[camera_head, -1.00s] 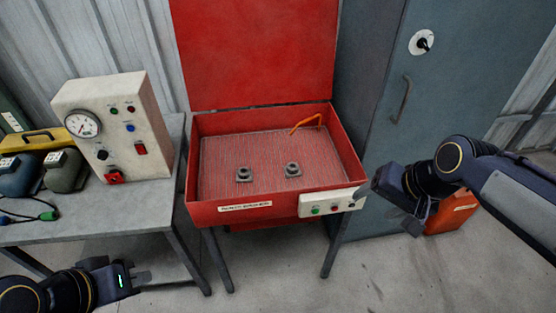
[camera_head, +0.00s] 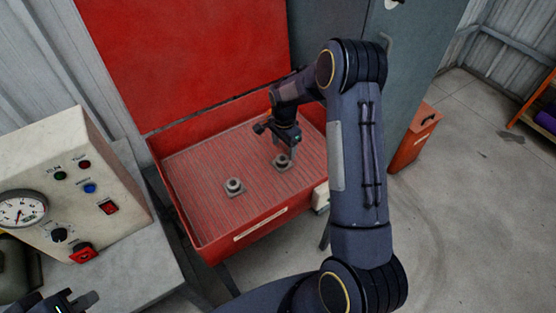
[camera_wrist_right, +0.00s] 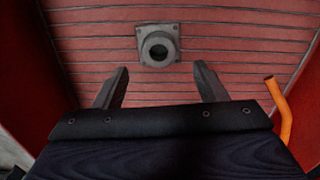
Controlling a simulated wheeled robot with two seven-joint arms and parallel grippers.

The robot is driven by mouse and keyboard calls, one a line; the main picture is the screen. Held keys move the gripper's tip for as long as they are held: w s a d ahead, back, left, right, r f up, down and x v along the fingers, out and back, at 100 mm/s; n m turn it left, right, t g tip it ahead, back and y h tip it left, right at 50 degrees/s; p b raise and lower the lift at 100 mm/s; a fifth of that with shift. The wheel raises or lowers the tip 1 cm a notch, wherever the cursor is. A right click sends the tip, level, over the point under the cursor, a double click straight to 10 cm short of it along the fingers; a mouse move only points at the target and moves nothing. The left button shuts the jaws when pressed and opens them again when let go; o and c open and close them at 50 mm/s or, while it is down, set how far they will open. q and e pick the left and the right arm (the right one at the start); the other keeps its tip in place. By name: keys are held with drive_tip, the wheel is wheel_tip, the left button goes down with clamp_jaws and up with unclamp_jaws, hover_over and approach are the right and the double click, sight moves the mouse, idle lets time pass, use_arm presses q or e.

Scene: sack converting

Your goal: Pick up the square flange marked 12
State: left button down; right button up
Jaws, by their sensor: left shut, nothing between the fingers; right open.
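Two grey square flanges with round raised hubs sit on the ribbed floor of the red open basin. The right flange (camera_head: 282,163) is just under my right gripper (camera_head: 289,150); the left flange (camera_head: 234,187) stands apart from it, nearer the front left. No number is legible on either. In the right wrist view one flange (camera_wrist_right: 158,46) lies flat beyond the open fingertips of my right gripper (camera_wrist_right: 162,72), roughly centred between them and not held. My left gripper (camera_head: 86,299) is at the bottom left edge, partly cut off, shut and empty.
The red basin (camera_head: 222,248) has raised walls and an upright red lid (camera_head: 185,55) behind. An orange bent tube (camera_wrist_right: 280,108) shows right of the gripper in the wrist view. A control box (camera_head: 70,190) stands on the left table; a grey cabinet (camera_head: 420,50) is behind right.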

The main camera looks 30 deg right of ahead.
sight(282, 158)
drive_tip(key=f, duration=0.1)
drive_tip(key=f+p, duration=0.1)
drive_tip(key=f, duration=0.2)
drive_tip(key=shift+s+a+f+p, duration=0.1)
drive_tip(key=shift+a+f+p, duration=0.2)
drive_tip(key=shift+p, duration=0.1)
drive_tip(key=shift+f, duration=0.45)
drive_tip(key=c, duration=1.3)
drive_tip(key=shift+o, duration=0.2)
drive_tip(key=shift+r, duration=0.15)
